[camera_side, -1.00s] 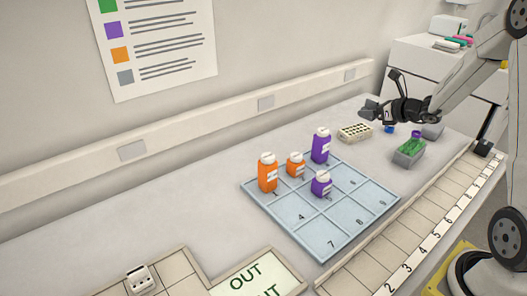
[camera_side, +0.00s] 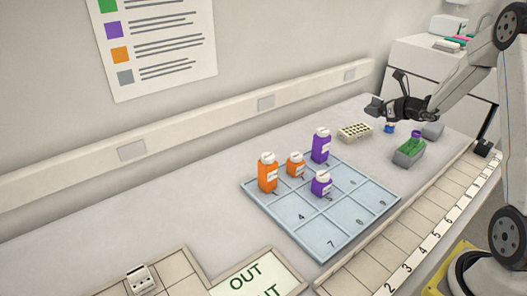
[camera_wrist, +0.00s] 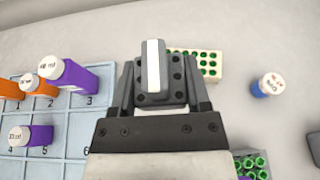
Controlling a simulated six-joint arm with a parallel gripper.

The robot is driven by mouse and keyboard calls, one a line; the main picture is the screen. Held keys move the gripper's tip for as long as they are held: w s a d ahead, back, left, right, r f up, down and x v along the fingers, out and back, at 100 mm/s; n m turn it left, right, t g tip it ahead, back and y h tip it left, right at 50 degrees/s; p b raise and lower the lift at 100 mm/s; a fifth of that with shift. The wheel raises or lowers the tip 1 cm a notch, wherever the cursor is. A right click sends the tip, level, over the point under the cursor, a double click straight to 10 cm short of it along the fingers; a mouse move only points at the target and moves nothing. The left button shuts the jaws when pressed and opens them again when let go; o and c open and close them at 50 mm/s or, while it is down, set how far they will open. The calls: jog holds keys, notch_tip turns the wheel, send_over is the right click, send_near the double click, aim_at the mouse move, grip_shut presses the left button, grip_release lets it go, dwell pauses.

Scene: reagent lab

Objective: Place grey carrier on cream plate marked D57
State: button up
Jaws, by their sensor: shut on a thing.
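A grey carrier (camera_wrist: 175,95) with dark holes and a pale bar across its middle sits between the fingers of my gripper (camera_wrist: 160,88) in the wrist view. My gripper is shut on it. In the side view my gripper (camera_side: 382,109) holds it above the back right of the bench, clear of the surface. I can read no D57 mark in either view. A cream rack with several holes (camera_side: 355,132) stands below and left of my gripper; it also shows behind the carrier in the wrist view (camera_wrist: 208,58). I cannot tell whether any cream plate is the marked one.
Orange bottles (camera_side: 268,174) and purple bottles (camera_side: 321,147) stand on a blue numbered grid (camera_side: 345,215). A blue vial (camera_wrist: 268,85) and a grey box with green contents (camera_side: 409,156) are near my gripper. A cream tray (camera_side: 185,283) and OUT sign (camera_side: 245,280) lie front left.

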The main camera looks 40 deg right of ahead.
jog(key=w+d+f, duration=0.2)
jog(key=w, duration=0.2)
send_over(356, 129)
jog(key=shift+s+a+f, duration=0.1)
jog(key=shift+f, duration=1.25)
jog(key=shift+s+a+f, duration=0.1)
jog(key=shift+f, duration=1.2)
jog(key=shift+w+d+f, duration=0.15)
jog(key=shift+w+f, duration=0.1)
jog(key=shift+f, duration=1.6)
jog(key=shift+f, duration=0.15)
jog(key=o, duration=1.3)
jog(key=shift+c, duration=0.2)
